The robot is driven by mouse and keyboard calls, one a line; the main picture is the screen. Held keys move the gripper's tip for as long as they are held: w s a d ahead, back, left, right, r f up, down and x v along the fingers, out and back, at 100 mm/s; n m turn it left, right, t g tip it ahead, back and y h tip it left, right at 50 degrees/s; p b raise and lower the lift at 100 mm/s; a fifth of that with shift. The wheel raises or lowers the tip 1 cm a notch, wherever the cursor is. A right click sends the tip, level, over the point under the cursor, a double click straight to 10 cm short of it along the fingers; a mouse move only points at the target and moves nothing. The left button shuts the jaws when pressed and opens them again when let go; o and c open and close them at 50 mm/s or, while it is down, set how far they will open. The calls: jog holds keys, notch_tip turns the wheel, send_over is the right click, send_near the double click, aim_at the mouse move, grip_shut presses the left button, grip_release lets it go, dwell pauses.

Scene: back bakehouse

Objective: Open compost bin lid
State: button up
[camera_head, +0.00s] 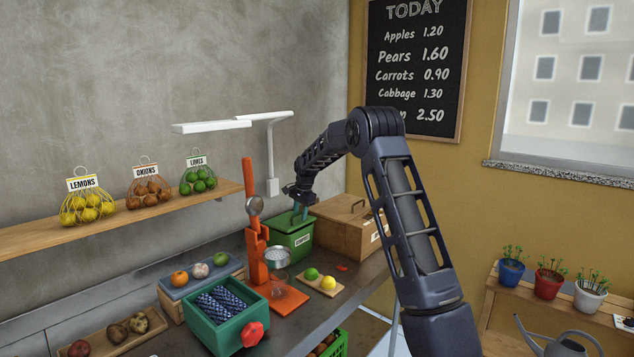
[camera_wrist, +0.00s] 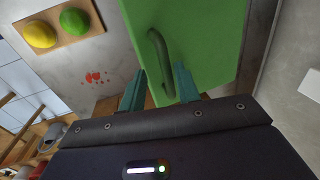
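The green compost bin (camera_head: 292,243) with a white label stands at the back of the counter, and its lid looks shut. In the wrist view the green lid (camera_wrist: 205,40) fills the upper middle, with a dark green arched handle (camera_wrist: 157,45) on it. My gripper (camera_head: 299,212) is over the bin, pointing down. In the wrist view my gripper (camera_wrist: 160,72) has its two teal fingers apart, one on each side of the handle's near end. Gaps show between the fingers and the handle; whether either touches it is unclear.
A wooden box (camera_head: 345,229) stands close to the bin's right. An orange juice press (camera_head: 257,262) stands at its front left. A small board (camera_head: 334,291) with a lime and a lemon lies in front. A white lamp (camera_head: 270,120) rises behind.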

notch_tip(320, 180, up, 11)
jog(key=s+d, duration=0.1)
jog(key=d, duration=0.1)
jog(key=s+d+r+n, duration=0.1)
jog(key=s+d+r, duration=0.3)
jog(key=s+r, duration=0.1)
jog(key=shift+s+d+t, duration=0.25)
jog(key=shift+s+t, duration=0.05)
jog(key=shift+s, duration=0.6)
